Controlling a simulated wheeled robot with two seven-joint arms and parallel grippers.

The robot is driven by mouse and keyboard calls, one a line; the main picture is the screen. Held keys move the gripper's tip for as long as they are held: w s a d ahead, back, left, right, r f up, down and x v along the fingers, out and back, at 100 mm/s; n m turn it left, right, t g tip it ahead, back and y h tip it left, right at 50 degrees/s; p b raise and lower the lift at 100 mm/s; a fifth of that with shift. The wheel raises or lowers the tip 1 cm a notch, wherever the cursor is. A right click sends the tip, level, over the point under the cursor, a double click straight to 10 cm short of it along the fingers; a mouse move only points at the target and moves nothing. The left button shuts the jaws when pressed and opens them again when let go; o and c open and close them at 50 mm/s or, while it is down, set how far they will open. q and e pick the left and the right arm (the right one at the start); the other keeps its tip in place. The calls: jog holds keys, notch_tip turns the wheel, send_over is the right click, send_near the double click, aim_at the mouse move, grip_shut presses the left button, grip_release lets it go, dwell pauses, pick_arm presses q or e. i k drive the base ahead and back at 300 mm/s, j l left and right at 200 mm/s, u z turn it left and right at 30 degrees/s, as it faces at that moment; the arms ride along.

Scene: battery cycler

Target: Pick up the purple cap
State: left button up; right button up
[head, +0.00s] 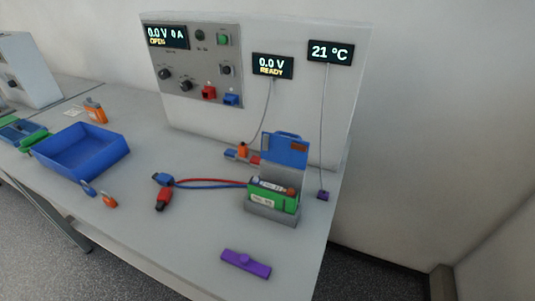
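A long purple piece with a small raised knob (246,262), which looks like the purple cap, lies flat near the front edge of the grey-white table (180,239). It is apart from everything around it. A smaller purple block (323,196) sits at the table's right edge, at the end of the cable from the 21 °C display (331,51). Neither of my grippers shows in the head view.
A grey holder with a green battery (265,196) and upright blue lid (285,148) stands behind the purple piece. Red and blue leads (207,183) lie left of it. A blue tray (82,150) is farther left. The cycler (200,62) stands at the back.

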aim_at(243, 262)
jog(key=i+l+u, duration=0.2)
jog(key=l+u, duration=0.3)
jog(key=i+l+u, duration=0.15)
jog(key=l+u, duration=0.85)
jog(key=k+l+u, duration=0.1)
jog(key=l+u, duration=0.4)
jog(key=l, duration=0.15)
jog(key=l+u, duration=0.35)
jog(key=l, duration=0.2)
jog(key=l+u, duration=0.4)
jog(key=l, duration=0.15)
